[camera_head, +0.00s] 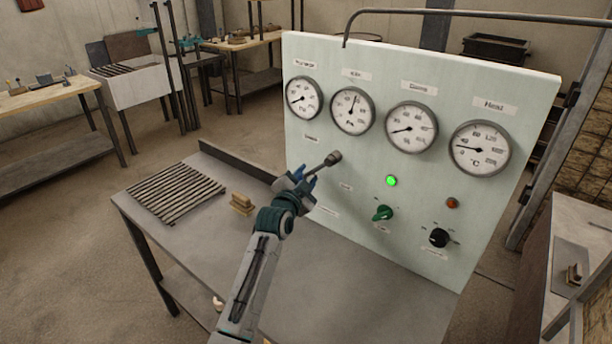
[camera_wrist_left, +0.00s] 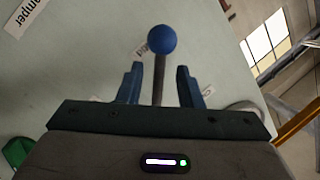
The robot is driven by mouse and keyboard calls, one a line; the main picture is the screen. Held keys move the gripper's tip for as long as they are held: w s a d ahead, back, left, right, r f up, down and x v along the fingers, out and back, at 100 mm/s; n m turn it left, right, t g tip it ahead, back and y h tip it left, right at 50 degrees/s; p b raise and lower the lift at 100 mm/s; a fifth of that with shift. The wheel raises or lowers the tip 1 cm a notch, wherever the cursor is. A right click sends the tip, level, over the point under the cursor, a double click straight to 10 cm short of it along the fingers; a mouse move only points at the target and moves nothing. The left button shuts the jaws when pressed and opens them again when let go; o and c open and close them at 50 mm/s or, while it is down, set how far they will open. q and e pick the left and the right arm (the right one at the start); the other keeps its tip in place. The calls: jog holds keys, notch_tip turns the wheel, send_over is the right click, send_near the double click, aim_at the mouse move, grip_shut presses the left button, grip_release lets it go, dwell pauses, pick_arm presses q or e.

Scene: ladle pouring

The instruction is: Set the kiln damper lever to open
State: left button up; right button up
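The damper lever (camera_head: 333,158) is a short shaft with a round knob, in front of the left part of the pale control panel (camera_head: 330,110). In the left wrist view the lever's knob (camera_wrist_left: 161,39) looks blue, and its shaft (camera_wrist_left: 159,75) runs between my fingers. My left gripper (camera_head: 299,182) is at the lever; in the wrist view its blue fingers (camera_wrist_left: 159,85) stand apart with gaps on both sides of the shaft. The knob lies beyond the fingertips. A label reading "amper" (camera_wrist_left: 30,14) is partly cut off. My right gripper is out of view.
The panel has several gauges (camera_head: 412,127), a lit green lamp (camera_head: 391,181), a red lamp (camera_head: 452,203), a green knob (camera_head: 383,213) and a black knob (camera_head: 438,237). A slatted rack (camera_head: 176,192) and small tan blocks (camera_head: 241,203) are on the grey bench (camera_head: 325,290).

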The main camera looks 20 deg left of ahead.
pick_arm(q)
jog(key=shift+w+f, duration=0.1)
jog(key=shift+w, duration=0.05)
grip_shut()
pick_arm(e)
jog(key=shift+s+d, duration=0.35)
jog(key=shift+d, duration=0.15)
